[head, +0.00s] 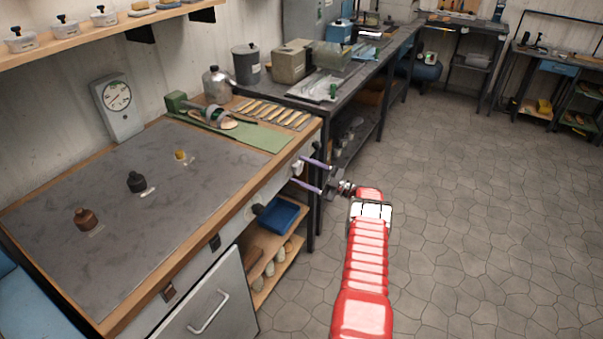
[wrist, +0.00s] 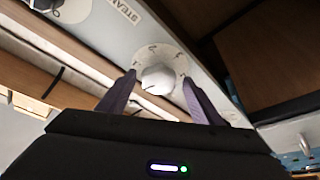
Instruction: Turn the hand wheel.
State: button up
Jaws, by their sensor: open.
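The hand wheel appears as a white round knob (wrist: 158,79) on a pale marked dial, on the front panel of the workbench. In the head view the white knob (head: 297,168) is small, near the bench's right front corner. My gripper (head: 300,171) is open, its two purple fingers pointing at the panel. In the wrist view the fingers of my gripper (wrist: 159,77) stand on either side of the knob, with gaps visible. Whether either finger touches it cannot be told. The knob's lower edge and the depth of the fingers are unclear.
A "STEAM" label (wrist: 124,12) and another dial (wrist: 72,8) are on the same panel. Dark, black and brass pieces stand on the grey bench top (head: 130,235). A blue tray (head: 279,217) lies on the shelf below. The tiled floor (head: 480,220) to the right is clear.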

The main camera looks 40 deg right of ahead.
jog(key=shift+s+d, duration=0.1)
jog(key=v, duration=1.3)
jog(key=shift+s, duration=0.2)
jog(key=shift+d+f, duration=0.1)
